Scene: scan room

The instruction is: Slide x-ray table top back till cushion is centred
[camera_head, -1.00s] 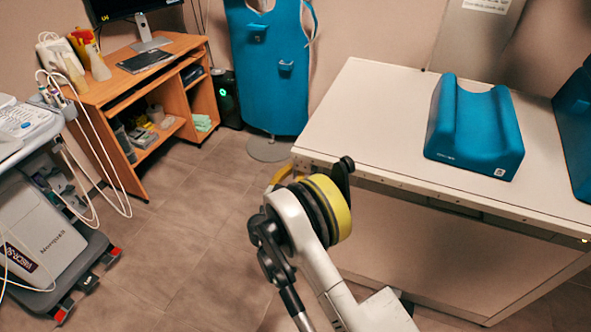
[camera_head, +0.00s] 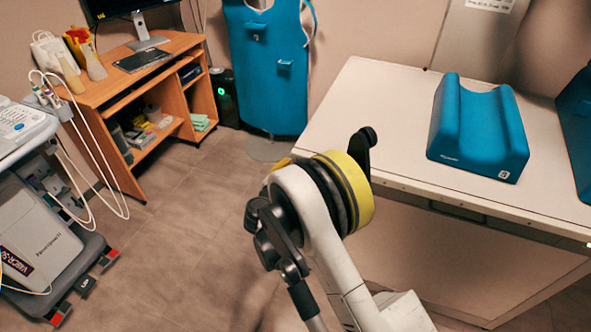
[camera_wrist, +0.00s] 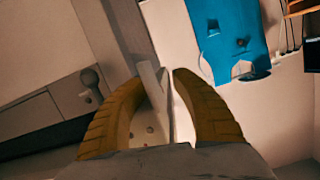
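The x-ray table top (camera_head: 385,110) is a flat white slab on a white base, at the right of the head view. The blue cushion (camera_head: 478,135) with a grooved top rests on it, apart from its edges. My arm's wrist covers the table's near left corner. My gripper (camera_wrist: 158,76) shows in the wrist view as two yellow ribbed fingers with a gap between their tips. A narrow white edge, apparently of the table, lies in that gap; contact cannot be told. In the head view the fingers are mostly hidden behind my wrist.
A blue apron (camera_head: 266,70) hangs on a stand behind the table's left end. A wooden desk (camera_head: 135,85) with a monitor stands at the back left. A wheeled medical cart (camera_head: 40,240) is at the left. The floor between cart and table is clear.

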